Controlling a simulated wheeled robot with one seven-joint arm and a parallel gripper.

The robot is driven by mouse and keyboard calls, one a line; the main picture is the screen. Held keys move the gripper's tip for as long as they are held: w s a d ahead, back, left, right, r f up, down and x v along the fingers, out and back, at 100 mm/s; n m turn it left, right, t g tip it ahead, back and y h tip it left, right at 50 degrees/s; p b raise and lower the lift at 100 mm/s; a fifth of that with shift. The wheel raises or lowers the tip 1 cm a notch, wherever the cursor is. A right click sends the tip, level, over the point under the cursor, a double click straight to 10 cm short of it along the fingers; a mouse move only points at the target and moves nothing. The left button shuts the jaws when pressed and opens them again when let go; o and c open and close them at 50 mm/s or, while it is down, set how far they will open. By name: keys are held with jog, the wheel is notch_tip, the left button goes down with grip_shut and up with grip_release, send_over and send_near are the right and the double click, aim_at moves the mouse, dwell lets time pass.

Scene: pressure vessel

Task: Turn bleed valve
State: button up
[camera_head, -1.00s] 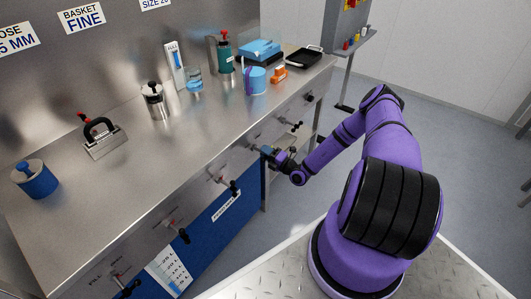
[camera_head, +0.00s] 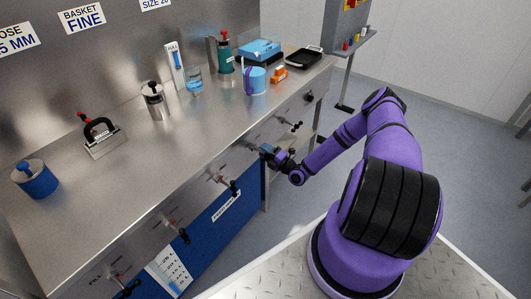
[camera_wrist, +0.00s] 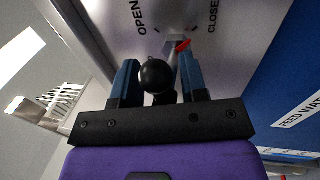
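The bleed valve's black ball knob (camera_wrist: 155,76) shows in the wrist view between the two blue fingers of my gripper (camera_wrist: 159,80). A red part (camera_wrist: 183,45) sits just beyond it, under a panel lettered OPEN on the left and CLOSE, partly cut off, on the right. The fingers stand apart on either side of the knob. The left finger lies close to it; whether either finger presses on it I cannot tell. In the head view my gripper (camera_head: 268,151) is at the bench front, hiding most of this valve.
Other valve handles stick out of the bench front on both sides, such as one (camera_head: 228,184) to the left and one (camera_head: 291,124) to the right. A blue panel (camera_head: 212,228) lies below. Containers and tools stand on the steel bench top (camera_head: 150,175).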

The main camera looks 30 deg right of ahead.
jog(key=shift+f, duration=0.1)
jog(key=v, duration=1.1)
jog(key=shift+w+r, duration=0.1)
jog(key=shift+r, duration=0.1)
